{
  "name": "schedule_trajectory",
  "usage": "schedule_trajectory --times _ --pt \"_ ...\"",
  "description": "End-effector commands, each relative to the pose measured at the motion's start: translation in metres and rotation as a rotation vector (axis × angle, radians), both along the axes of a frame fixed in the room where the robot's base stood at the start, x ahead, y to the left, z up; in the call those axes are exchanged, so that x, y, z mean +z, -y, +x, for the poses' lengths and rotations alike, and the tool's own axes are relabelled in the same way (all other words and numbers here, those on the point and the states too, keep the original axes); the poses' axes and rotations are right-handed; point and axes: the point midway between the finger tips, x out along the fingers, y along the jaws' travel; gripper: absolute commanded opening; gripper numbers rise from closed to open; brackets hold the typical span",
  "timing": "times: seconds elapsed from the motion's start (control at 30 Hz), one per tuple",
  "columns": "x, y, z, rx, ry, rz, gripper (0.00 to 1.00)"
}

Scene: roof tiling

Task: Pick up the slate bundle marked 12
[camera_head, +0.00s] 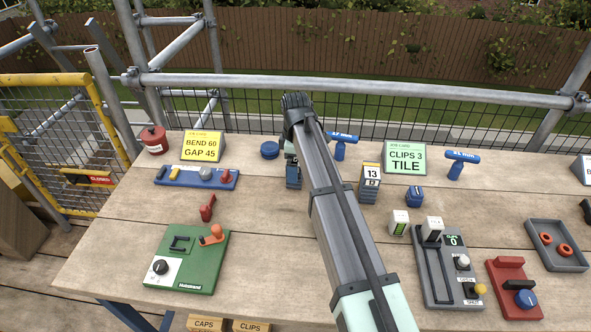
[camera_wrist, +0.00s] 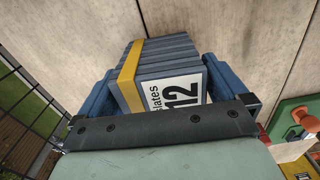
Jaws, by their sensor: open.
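The slate bundle marked 12 (camera_wrist: 160,72) shows in the wrist view as a stack of blue-grey slates with a yellow band and a white label. My gripper (camera_wrist: 163,68) is open, with one blue finger on each side of the bundle. I cannot tell whether either finger touches it. In the head view my arm reaches across the bench and hides much of that spot. A dark blue shape shows just left of the arm; whether it is bundle or finger is unclear.
A similar bundle marked 13 (camera_head: 370,184) stands right of my arm. A blue round tin (camera_head: 270,150) is to the left. A green board (camera_head: 187,262) lies front left, and a grey clip station (camera_head: 446,275) front right. Scaffold rails edge the wooden bench (camera_head: 265,220).

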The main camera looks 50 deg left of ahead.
Motion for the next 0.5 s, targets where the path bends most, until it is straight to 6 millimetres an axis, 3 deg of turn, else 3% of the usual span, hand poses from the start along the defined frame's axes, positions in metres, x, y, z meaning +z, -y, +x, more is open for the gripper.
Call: schedule_trajectory --times 0.2,0.5 --pt "-0.0012 0.0 0.0001 0.0 0.0 0.0 1.0" --pt "-0.0009 0.0 0.0001 0.0 0.0 0.0 0.72"
